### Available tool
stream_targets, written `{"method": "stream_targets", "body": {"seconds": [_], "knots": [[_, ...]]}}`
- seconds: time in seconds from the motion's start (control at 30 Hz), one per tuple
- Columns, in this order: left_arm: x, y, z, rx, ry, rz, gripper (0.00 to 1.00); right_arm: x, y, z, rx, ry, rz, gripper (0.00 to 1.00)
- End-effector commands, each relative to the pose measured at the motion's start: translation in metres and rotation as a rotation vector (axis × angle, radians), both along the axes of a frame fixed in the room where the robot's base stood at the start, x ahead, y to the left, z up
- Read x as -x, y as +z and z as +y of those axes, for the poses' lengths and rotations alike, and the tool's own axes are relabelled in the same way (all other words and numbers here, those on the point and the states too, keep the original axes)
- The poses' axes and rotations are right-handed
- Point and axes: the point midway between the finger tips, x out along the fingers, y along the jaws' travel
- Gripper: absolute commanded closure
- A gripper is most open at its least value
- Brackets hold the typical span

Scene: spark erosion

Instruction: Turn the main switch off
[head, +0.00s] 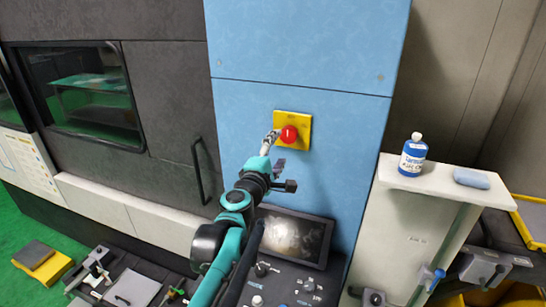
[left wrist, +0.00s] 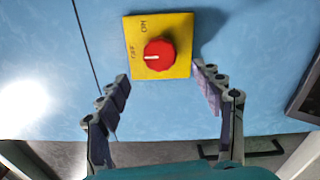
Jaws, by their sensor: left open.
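The main switch is a red knob (head: 289,133) on a yellow plate (head: 306,120) on the blue cabinet panel. In the left wrist view the red knob (left wrist: 160,55) faces me, with OFF and ON printed on the yellow plate (left wrist: 180,22). The knob's white mark points left in that view, toward OFF. My left gripper (head: 275,151) is just left of and below the knob in the head view. In the left wrist view its fingers (left wrist: 160,76) are spread wide, one on each side below the plate, with nothing between them. Contact with the knob does not show. My right gripper is out of view.
A monitor (head: 295,238) and control panel stand below the switch. A dark door handle (head: 200,170) is left of my arm. A blue-and-white bottle (head: 413,155) and a grey-blue block (head: 471,178) rest on a pale ledge (head: 440,186) at right. The blue panel around the plate is clear.

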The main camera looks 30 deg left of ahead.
Motion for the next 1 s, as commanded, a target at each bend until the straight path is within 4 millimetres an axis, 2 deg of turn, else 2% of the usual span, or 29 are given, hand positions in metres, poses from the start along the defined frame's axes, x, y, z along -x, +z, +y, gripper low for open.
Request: {"method": "stream_targets", "body": {"seconds": [0.1, 0.3, 1.0], "knots": [[0.020, 0.000, -0.005, 0.000, 0.000, 0.000, 0.33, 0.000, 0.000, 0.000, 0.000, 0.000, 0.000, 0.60], [0.037, 0.000, -0.008, 0.000, 0.001, 0.000, 0.33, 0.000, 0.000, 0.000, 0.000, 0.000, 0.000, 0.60], [0.040, 0.000, -0.010, 0.000, 0.000, 0.000, 0.33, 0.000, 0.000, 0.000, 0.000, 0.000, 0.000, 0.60]]}}
